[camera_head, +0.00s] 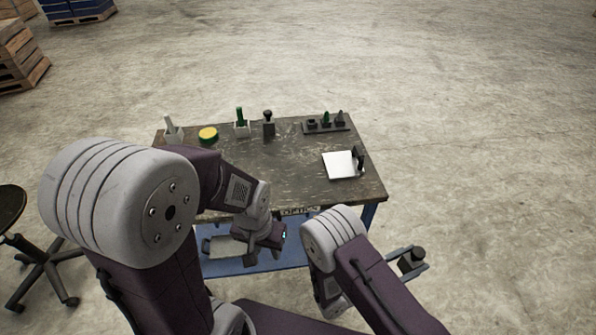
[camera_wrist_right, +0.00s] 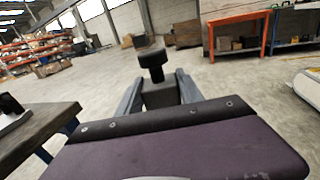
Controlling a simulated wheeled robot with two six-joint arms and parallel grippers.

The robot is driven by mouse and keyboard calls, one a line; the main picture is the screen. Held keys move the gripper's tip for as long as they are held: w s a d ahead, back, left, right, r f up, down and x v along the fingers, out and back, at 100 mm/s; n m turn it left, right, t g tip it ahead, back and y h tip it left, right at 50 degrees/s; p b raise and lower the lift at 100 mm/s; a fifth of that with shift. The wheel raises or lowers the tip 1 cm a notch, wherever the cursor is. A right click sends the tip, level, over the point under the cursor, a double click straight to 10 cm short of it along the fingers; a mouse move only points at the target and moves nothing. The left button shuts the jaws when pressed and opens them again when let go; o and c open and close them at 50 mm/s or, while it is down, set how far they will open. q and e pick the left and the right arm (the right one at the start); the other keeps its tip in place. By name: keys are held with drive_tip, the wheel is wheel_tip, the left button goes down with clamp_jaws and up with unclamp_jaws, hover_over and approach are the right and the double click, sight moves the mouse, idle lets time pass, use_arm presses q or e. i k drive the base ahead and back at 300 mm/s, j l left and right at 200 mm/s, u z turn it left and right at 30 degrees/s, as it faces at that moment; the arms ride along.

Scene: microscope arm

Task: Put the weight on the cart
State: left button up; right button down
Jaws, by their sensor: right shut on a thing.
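The weight (camera_head: 417,254), a dark block with a round knob on top, is held upright in my right gripper (camera_head: 408,263), out to the right of the bench and over open floor. In the right wrist view the weight's knob and stem (camera_wrist_right: 152,60) stand up between the two grey fingers (camera_wrist_right: 160,92). I cannot pick out a cart for certain; a pale rounded thing (camera_wrist_right: 306,82) is cut off at the right edge of the right wrist view.
The dark-topped bench (camera_head: 290,185) has blue legs and a lower shelf. On it are a white plate with a dark post (camera_head: 343,165), a yellow-green disc (camera_head: 208,134), a dark knobbed piece (camera_head: 268,124) and a rack (camera_head: 327,126). A stool (camera_head: 12,210) stands left. Floor to the right is clear.

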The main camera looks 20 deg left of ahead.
sight(303, 174)
drive_tip(key=i+l+u, duration=0.1)
drive_tip(key=l+u, duration=0.15)
drive_tip(key=u, duration=0.25)
drive_tip(key=l+u, duration=0.2)
drive_tip(key=u, duration=0.3)
drive_tip(key=l+u, duration=0.3)
drive_tip(key=u, duration=0.15)
drive_tip(key=l+u, duration=0.25)
drive_tip(key=u, duration=0.25)
drive_tip(key=k+l+u, duration=0.1)
drive_tip(key=l+u, duration=0.15)
drive_tip(key=u, duration=0.25)
